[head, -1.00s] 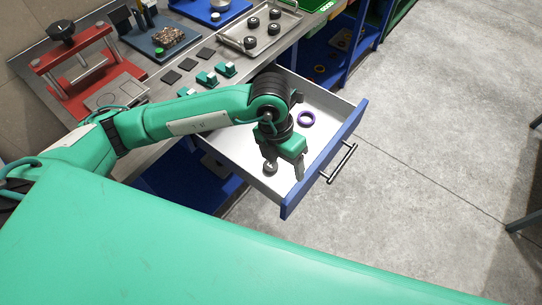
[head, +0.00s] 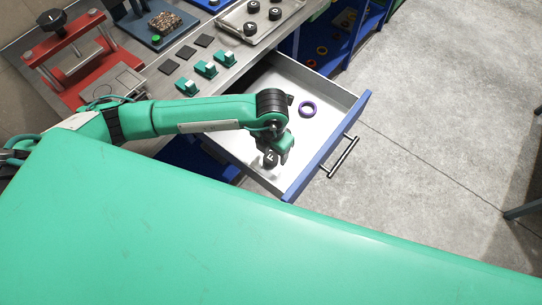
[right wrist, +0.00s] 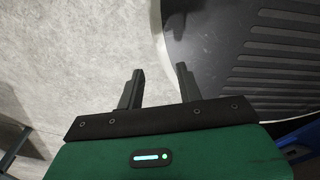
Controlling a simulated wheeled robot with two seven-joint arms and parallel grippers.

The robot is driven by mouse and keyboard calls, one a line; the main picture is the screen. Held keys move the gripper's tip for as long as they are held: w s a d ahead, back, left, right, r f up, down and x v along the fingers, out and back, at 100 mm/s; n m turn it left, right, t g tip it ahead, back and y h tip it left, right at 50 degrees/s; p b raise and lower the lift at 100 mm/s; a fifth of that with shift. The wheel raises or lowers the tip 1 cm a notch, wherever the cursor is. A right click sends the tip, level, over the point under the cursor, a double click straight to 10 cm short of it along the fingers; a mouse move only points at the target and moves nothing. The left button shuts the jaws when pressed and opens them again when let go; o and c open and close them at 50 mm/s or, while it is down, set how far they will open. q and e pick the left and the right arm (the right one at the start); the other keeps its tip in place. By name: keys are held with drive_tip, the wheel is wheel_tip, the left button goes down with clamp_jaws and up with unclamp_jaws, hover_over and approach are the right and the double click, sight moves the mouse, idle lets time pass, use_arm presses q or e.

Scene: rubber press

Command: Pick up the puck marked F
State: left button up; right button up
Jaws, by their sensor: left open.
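The dark puck marked F (head: 270,159) sits in the open drawer, near its front left corner, with its white letter facing up. My left gripper (head: 277,156) is open and pointed down into the drawer, right at the puck. Its fingers are partly hidden by the wrist, and I cannot tell whether they touch the puck. My right gripper (right wrist: 160,82) shows in the right wrist view with its fingers apart and nothing between them, above the floor.
A purple ring (head: 307,109) lies in the drawer (head: 325,92), whose blue front has a bar handle (head: 343,157). On the bench stand a tray (head: 232,22) with several dark pucks, green-and-white blocks (head: 205,69), dark squares (head: 186,52) and a red press (head: 75,55).

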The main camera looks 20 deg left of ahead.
sight(272, 157)
use_arm(q)
wheel_tip(272, 157, down, 2)
drive_tip(key=shift+w+f, duration=0.1)
drive_tip(key=shift+f, duration=0.4)
drive_tip(key=shift+c, duration=0.5)
drive_tip(key=c, duration=1)
use_arm(e)
drive_tip(key=shift+s+a+r, duration=0.2)
drive_tip(key=shift+s+r, duration=0.1)
drive_tip(key=shift+r, duration=0.2)
use_arm(q)
drive_tip(key=shift+r, duration=0.1)
use_arm(e)
drive_tip(key=shift+d, duration=0.15)
